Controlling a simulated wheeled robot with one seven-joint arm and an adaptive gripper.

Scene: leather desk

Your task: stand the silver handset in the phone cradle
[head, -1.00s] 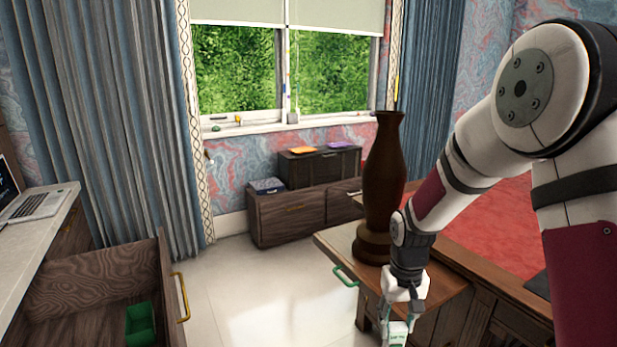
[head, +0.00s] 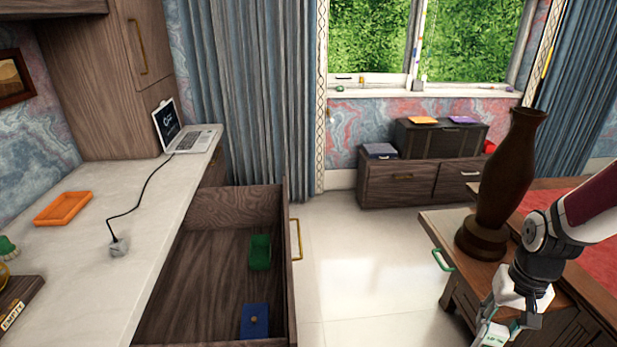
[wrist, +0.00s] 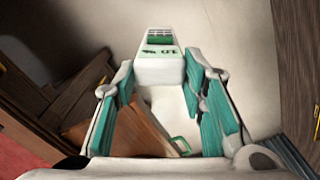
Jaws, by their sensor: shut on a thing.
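My gripper (wrist: 158,75) is shut on a pale, silver-white device with a green window and green print, which I take to be the handset (wrist: 160,58). It points away from my palm between the two teal-padded fingers. In the head view my gripper (head: 510,305) is at the bottom right, with the device's pale end (head: 491,334) at the picture's lower edge. A small grey block (head: 118,247) on the pale counter at left has a black cable running to the laptop; I cannot tell for sure that it is the phone cradle.
An open drawer (head: 220,215) juts out under the counter (head: 115,205), holding a green bin (head: 260,252) and a blue box (head: 254,321). A tall brown vase (head: 507,180) stands beside my arm. Floor between is clear.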

